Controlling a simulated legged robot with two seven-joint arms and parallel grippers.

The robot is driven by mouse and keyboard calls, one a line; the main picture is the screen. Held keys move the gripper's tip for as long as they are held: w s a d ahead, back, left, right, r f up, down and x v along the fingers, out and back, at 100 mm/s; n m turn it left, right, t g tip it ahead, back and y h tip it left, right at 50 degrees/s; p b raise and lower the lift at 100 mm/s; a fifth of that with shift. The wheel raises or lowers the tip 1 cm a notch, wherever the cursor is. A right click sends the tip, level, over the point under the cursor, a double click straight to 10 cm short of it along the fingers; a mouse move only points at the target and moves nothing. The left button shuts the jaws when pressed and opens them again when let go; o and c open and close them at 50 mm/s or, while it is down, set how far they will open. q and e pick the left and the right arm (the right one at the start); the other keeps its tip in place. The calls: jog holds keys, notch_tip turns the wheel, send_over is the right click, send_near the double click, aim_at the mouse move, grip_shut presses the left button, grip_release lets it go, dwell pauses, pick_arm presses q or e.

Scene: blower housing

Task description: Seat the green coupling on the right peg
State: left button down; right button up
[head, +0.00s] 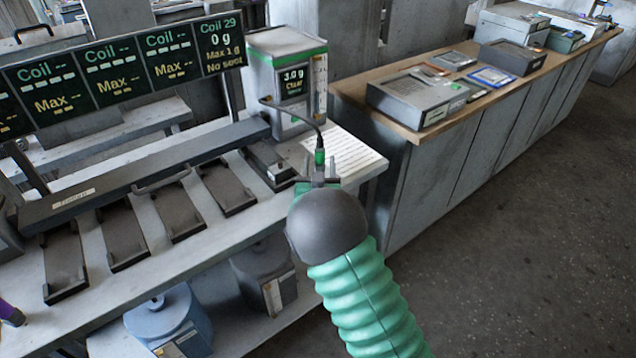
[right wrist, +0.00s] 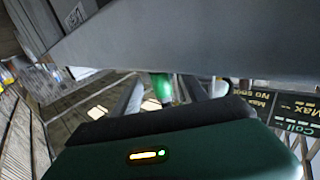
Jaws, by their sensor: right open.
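The green coupling (head: 320,157), on a black cable, stands just beyond my right gripper (head: 318,178). In the right wrist view the coupling (right wrist: 160,87) shows between the two grey fingers, which are apart. I cannot tell whether the fingers touch it. The cable runs up to a grey box with a green band (head: 288,75). I cannot make out the right peg, and the coupling's lower end is hidden behind my gripper.
A display (head: 218,47) above the bench reads "Coil 29, 0 g, Max 1 g, No seat". Several dark trays (head: 228,187) line the bench. A white printed sheet (head: 345,155) lies right of the coupling. A wooden-topped counter (head: 400,124) stands beyond, with open floor at the right.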

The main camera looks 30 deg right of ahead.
jog(key=v, duration=1.4)
jog(key=shift+s+a, duration=0.2)
jog(key=shift+s, duration=0.05)
